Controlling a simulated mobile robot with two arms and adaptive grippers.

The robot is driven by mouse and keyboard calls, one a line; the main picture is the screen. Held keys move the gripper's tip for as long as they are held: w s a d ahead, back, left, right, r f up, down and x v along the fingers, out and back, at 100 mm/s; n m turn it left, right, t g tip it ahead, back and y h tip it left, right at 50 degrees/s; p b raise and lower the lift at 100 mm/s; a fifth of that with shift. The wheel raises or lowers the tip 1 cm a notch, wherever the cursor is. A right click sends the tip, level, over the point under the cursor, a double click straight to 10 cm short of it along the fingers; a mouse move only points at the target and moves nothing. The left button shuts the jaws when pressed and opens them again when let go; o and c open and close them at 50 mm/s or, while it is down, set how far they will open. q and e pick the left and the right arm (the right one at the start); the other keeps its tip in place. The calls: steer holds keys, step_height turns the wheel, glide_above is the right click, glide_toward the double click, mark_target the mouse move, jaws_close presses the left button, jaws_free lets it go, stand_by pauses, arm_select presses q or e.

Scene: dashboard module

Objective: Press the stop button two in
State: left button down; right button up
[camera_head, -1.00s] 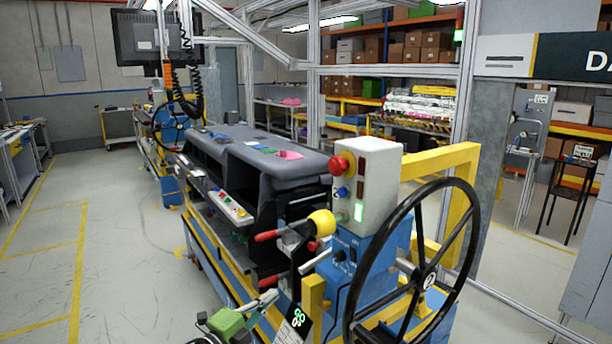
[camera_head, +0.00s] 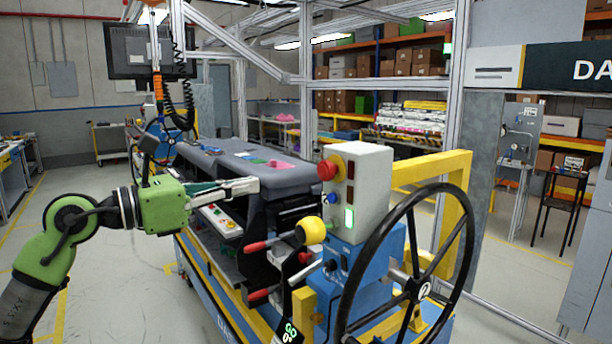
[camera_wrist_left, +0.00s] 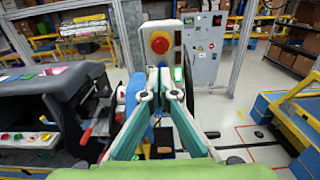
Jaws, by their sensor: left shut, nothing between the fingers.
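The red stop button (camera_head: 328,169) has a yellow collar and sticks out of the left side of a grey control box (camera_head: 362,190). In the left wrist view the stop button (camera_wrist_left: 160,43) faces the camera, just beyond the fingertips. My left gripper (camera_head: 252,187) is shut and empty. It points right toward the box, left of the button and a little lower in the picture, with a visible gap between. In the left wrist view my left gripper (camera_wrist_left: 160,74) has its fingertips together below the button. My right gripper is not in view.
The box also carries a blue button (camera_head: 332,198) and a lit green button (camera_head: 349,218). A yellow knob (camera_head: 311,231) and red-handled levers sit below. A black handwheel (camera_head: 412,290) stands at the right front. The dark dashboard (camera_head: 240,165) lies behind my gripper.

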arm_select(q)
steer(key=p, duration=0.6)
glide_toward(321, 172)
steer(key=x, duration=0.6)
steer(key=shift+r, duration=0.2)
steer(key=shift+w+d+f, duration=0.15)
steer(key=shift+w+d, duration=0.2)
steer(key=shift+d, duration=0.05)
